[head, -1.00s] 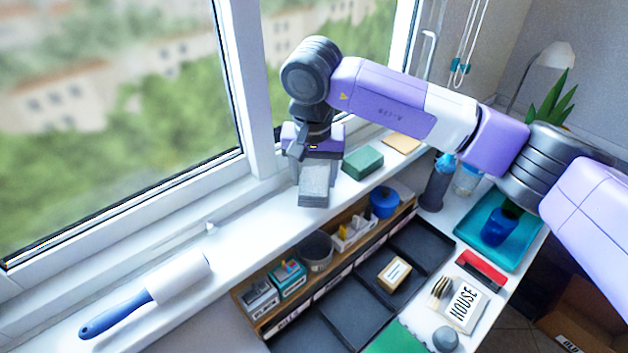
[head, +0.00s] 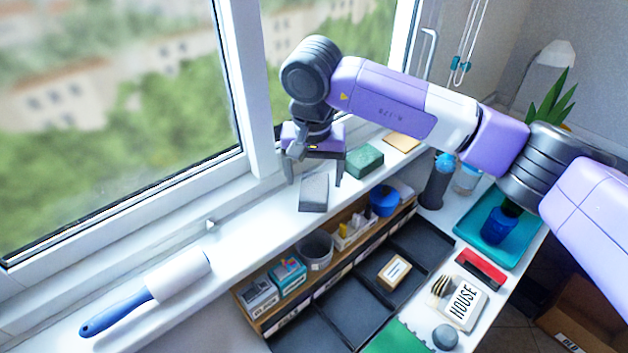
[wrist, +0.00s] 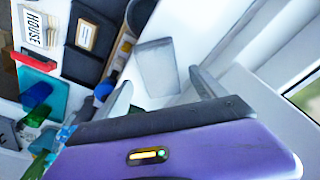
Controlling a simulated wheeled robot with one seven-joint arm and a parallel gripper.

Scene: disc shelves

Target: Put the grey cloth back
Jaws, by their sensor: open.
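The grey cloth (head: 314,192) is a small folded grey block lying flat on the white windowsill. In the wrist view the grey cloth (wrist: 157,67) lies beyond and between the fingertips, apart from them. My gripper (head: 315,182) is above the sill at the cloth, with its fingers spread wide and pointing down. In the wrist view my gripper (wrist: 160,88) shows both fingers apart with nothing between them.
A green block (head: 364,160) and a tan pad (head: 401,142) lie on the sill to the right. A lint roller (head: 150,292) with a blue handle lies at the left. Below the sill stand a wooden rack (head: 262,322) and dark trays (head: 357,303). The sill between roller and cloth is clear.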

